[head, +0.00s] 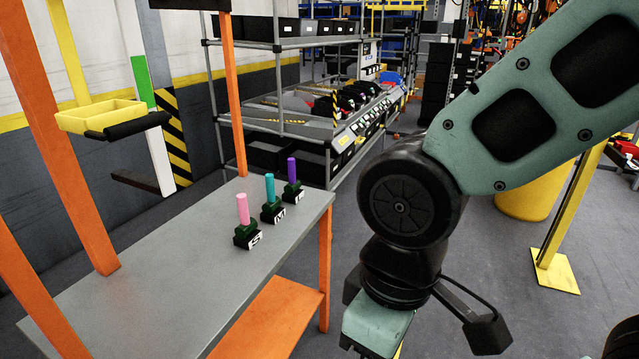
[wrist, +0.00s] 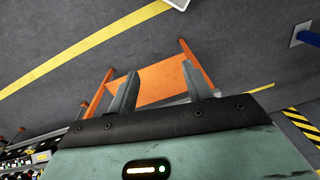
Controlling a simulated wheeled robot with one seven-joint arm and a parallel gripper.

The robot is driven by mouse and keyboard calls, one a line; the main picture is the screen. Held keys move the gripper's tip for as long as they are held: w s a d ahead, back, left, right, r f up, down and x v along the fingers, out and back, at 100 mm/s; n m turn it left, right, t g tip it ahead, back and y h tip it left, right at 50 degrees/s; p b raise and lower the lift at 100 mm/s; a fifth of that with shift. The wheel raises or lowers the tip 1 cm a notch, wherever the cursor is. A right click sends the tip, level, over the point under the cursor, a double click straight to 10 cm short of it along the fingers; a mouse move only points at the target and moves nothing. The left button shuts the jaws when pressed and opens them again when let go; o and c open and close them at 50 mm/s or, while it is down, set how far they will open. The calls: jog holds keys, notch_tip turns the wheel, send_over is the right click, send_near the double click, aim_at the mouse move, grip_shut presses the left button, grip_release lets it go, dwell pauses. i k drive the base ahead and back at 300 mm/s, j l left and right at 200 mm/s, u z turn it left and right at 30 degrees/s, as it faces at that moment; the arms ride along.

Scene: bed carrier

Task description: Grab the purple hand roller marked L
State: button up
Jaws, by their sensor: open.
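The purple hand roller (head: 292,172) stands upright in a dark green and black holder near the far right corner of the grey table (head: 190,262) in the head view. Its white mark is small and hard to read. A teal roller (head: 270,187) marked M and a pink roller (head: 243,209) marked S stand in a row nearer to me. My gripper (wrist: 159,68) is open and empty in the wrist view, with floor and an orange shelf beyond its fingers. In the head view its fingertips are out of frame; its wrist is right of the table, apart from the rollers.
The table has orange posts (head: 234,90) and a lower orange shelf (head: 268,318). A yellow tray (head: 100,117) hangs at the left. A grey rack with bins (head: 300,130) stands behind the table. Grey floor is free right of the table.

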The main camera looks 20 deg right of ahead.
aim_at(293, 194)
jog(key=i+l, duration=0.25)
jog(key=i, duration=0.25)
jog(key=i+l+z, duration=0.1)
jog(key=i, duration=0.45)
jog(key=i+l, duration=0.3)
jog(key=i, duration=0.25)
